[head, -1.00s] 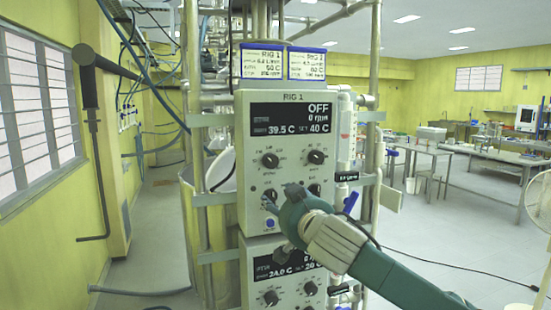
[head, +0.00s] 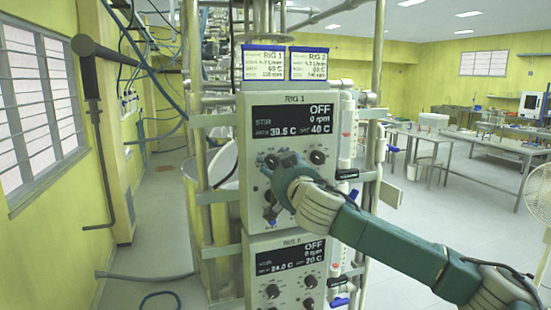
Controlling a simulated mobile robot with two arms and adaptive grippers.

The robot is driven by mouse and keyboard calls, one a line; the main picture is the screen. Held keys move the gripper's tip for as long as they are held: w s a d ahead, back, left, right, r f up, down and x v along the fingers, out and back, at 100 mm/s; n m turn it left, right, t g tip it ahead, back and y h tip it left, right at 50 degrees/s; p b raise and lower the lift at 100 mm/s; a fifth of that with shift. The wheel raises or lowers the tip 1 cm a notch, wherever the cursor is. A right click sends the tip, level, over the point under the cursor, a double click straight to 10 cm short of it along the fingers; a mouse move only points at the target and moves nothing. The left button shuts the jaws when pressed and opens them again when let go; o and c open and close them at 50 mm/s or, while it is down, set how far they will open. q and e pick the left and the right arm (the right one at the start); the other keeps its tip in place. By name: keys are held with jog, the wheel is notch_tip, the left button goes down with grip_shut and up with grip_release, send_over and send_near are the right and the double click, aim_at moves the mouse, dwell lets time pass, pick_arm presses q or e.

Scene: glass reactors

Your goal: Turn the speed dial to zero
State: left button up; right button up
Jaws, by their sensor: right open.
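The RIG 1 control box (head: 245,115) faces me with a dark display (head: 292,120) reading OFF, 0 rpm, 39.5 C and SET 40 C. An upper right dial (head: 318,157) is in plain view. The dials on the left are largely covered by my right gripper (head: 268,190), and I cannot read their labels or pointers. This gripper is open, in front of the left dials; whether it touches one is hidden by its own wrist. My left gripper is not in view.
A second box, RIG 2 (head: 285,268), sits directly below with its own dials. Metal frame poles and tubing (head: 378,100) stand beside the boxes. A dark pipe (head: 95,100) runs along the left wall. Lab benches (head: 470,140) are far right, with open floor between.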

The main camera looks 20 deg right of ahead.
jog(key=shift+w, duration=0.2)
jog(key=shift+c, duration=0.5)
jog(key=shift+s, duration=0.1)
jog(key=c, duration=1.1)
jog(key=shift+o, duration=0.2)
